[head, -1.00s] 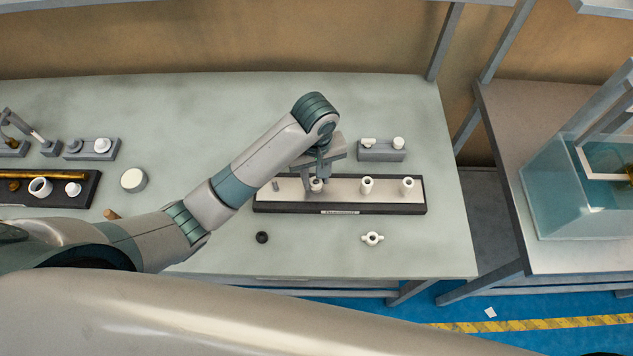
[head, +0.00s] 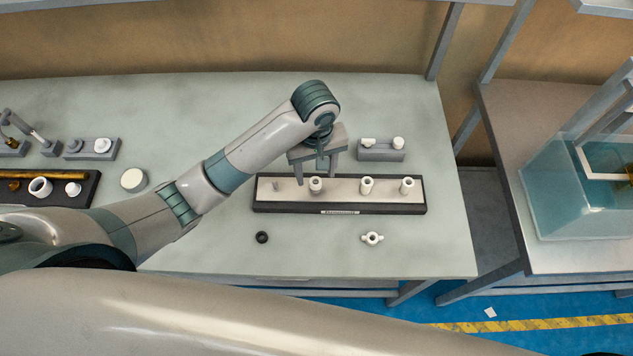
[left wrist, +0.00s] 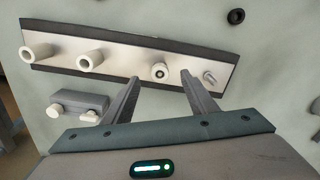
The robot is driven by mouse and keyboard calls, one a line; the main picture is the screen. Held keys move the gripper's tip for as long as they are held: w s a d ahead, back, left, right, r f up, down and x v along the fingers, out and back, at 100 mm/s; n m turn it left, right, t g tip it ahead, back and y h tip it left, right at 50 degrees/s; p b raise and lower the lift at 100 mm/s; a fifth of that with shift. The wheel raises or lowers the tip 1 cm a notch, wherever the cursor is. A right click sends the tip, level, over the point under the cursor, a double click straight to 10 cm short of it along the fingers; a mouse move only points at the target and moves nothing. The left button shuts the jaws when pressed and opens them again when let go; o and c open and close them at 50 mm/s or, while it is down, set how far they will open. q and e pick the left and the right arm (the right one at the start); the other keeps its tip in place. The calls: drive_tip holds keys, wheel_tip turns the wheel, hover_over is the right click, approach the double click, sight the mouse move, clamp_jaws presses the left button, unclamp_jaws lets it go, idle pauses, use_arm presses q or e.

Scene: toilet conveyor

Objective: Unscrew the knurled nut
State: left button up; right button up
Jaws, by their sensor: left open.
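A black board with a pale top (head: 340,208) lies on the table and carries a row of upright parts. One white cylindrical part (head: 316,186) with a dark-ringed top stands beside a small grey stud. In the left wrist view this part (left wrist: 159,72) shows a round grey centre. I cannot tell for sure which piece is the knurled nut. My left gripper (head: 316,174) is open and empty, pointing down above the white part. In the left wrist view its fingers (left wrist: 162,80) are spread wide near that part. My right gripper is not in view.
Two more white cylinders (head: 366,186) stand farther right on the board. A grey block (head: 382,154) with white parts stands behind. A white round cap (head: 134,180) is left.

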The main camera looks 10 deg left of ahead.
use_arm(q)
drive_tip(key=shift+r, duration=0.1)
drive_tip(key=shift+w+r, duration=0.15)
drive_tip(key=shift+r, duration=1.25)
drive_tip(key=shift+r, duration=0.1)
drive_tip(key=shift+r, duration=0.8)
wheel_tip(320, 180, up, 16)
drive_tip(key=b, duration=0.1)
drive_tip(key=shift+f, duration=0.2)
